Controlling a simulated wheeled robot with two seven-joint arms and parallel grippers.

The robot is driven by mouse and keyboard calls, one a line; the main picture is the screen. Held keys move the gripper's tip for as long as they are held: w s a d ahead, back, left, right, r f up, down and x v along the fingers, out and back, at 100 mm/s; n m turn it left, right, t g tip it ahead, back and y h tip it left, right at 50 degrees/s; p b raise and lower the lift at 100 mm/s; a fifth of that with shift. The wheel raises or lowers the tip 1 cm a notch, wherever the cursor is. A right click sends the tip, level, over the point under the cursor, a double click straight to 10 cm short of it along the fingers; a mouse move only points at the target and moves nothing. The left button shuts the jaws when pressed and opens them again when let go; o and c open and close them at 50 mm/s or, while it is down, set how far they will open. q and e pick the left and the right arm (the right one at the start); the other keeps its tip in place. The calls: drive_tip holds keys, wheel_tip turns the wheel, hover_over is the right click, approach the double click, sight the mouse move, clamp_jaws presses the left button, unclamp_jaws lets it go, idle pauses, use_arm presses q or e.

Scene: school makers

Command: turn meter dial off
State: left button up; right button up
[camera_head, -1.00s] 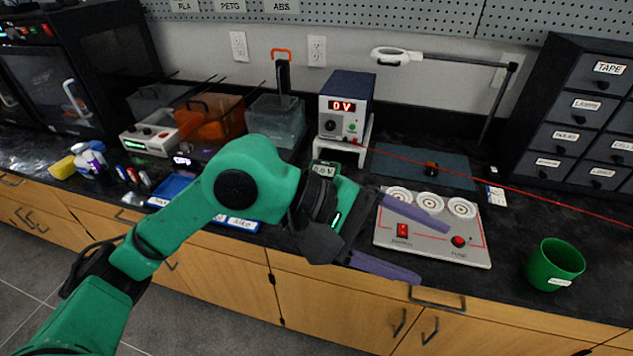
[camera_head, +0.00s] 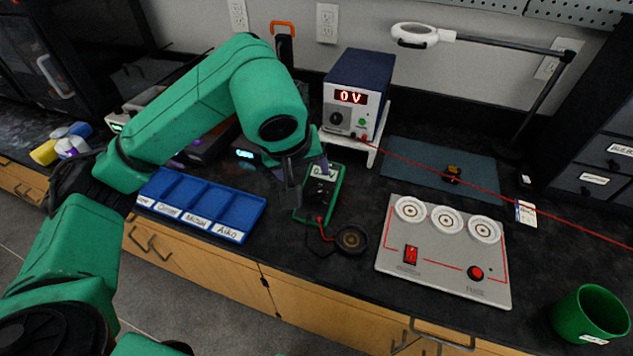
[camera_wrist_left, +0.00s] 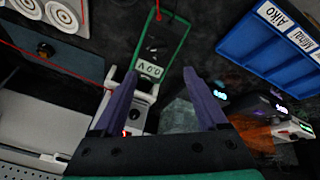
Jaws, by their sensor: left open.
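The meter (camera_head: 327,190) is a green-framed handheld multimeter with a dark face, lying on the black bench below the power supply. In the left wrist view the meter (camera_wrist_left: 178,45) lies beyond the fingertips, and its display reads 0.0 V. Its dial is dark and too small to read the setting. My left gripper (camera_head: 305,182) is open over the meter's left side and hides part of it. In the wrist view its two purple fingers (camera_wrist_left: 160,74) are spread with nothing between them. My right gripper is not in view.
A power supply (camera_head: 357,75) reading 0 V stands on a white stand behind the meter. A blue labelled tray (camera_head: 205,208) lies left, a grey switch panel (camera_head: 440,262) right. A dark round coil (camera_head: 351,239) with a red lead lies in front. A red wire crosses right.

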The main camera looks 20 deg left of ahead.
use_arm(q)
approach(315, 191)
drive_tip(key=f, duration=0.1)
drive_tip(key=x, duration=0.6)
drive_tip(key=shift+w+d+f+p, duration=0.1)
drive_tip(key=shift+w+f+p, duration=0.1)
drive_tip(key=shift+w+p, duration=0.25)
drive_tip(key=shift+w+f, duration=0.15)
drive_tip(key=shift+f, duration=0.3)
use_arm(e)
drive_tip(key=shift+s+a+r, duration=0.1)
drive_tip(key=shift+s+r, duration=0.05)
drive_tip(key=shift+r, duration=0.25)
use_arm(q)
clamp_jaws()
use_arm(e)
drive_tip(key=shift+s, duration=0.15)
